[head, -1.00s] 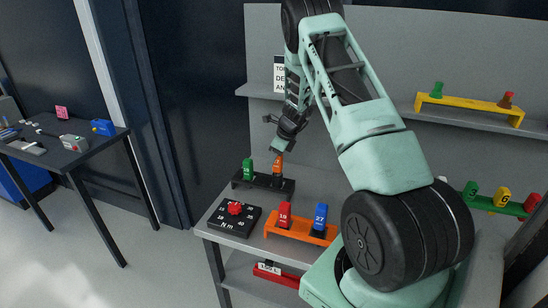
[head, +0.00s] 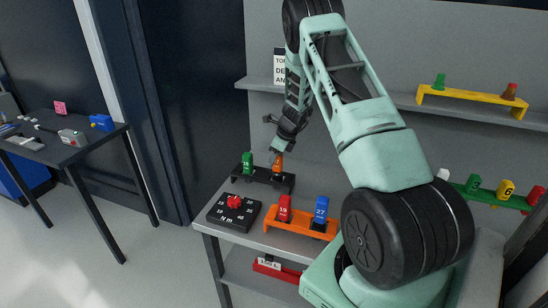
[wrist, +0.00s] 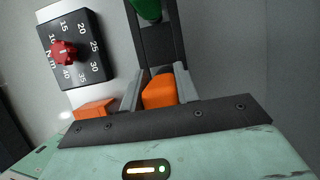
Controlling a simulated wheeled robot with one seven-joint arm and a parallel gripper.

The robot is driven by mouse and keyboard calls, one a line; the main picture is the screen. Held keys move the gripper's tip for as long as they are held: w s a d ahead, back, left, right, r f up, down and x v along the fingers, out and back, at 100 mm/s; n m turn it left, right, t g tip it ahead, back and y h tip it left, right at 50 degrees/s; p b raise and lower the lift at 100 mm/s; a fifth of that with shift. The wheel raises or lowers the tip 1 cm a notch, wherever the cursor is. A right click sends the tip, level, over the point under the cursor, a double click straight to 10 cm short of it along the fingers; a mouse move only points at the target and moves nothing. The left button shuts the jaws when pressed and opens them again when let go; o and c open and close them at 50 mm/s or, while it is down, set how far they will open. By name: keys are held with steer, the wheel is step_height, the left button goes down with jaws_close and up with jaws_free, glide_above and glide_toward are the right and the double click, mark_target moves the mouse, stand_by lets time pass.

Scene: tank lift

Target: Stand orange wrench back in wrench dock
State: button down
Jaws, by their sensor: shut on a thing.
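The orange wrench (head: 279,160) is upright in my gripper (head: 280,150), at the right end of a black rack (head: 262,180) on the bench. In the wrist view, the orange wrench (wrist: 159,91) shows between the two grey fingers (wrist: 158,88), which are shut on it. The black rack (wrist: 158,45) runs beyond it in that view. A green piece (head: 248,163) stands in the rack's left part. The wrench's lower end is too small to tell whether it is seated or just above the rack.
An orange rack (head: 300,228) with a red piece (head: 284,208) and a blue piece (head: 320,210) stands in front. A black dial box (head: 234,212) with a red knob is at the left. A yellow rack (head: 470,102) is on the shelf behind.

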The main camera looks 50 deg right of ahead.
steer(key=shift+f, duration=0.45)
steer(key=c, duration=1)
jaws_free()
steer(key=shift+o, duration=0.2)
steer(key=shift+r, duration=0.1)
step_height(320, 180, up, 9)
steer(key=p, duration=0.6)
steer(key=shift+p, duration=0.4)
